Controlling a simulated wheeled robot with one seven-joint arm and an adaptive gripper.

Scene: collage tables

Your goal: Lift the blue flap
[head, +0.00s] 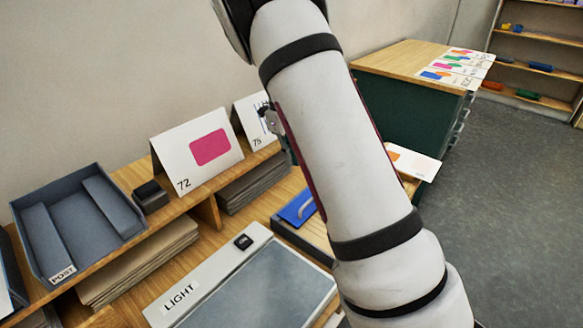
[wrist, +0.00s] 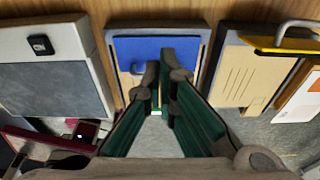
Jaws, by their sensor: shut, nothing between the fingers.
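The blue flap (wrist: 135,50) lies in a grey-framed box with a pale wooden front part in the wrist view. It looks flat and down. In the head view my arm hides the gripper.
A light panel (head: 245,290) lies left of the flap's box. A similar box with a yellow flap (wrist: 270,45) stands to its right in the wrist view. A shelf behind holds a POST tray (head: 75,220) and a numbered card (head: 197,150). Grey floor is open at right.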

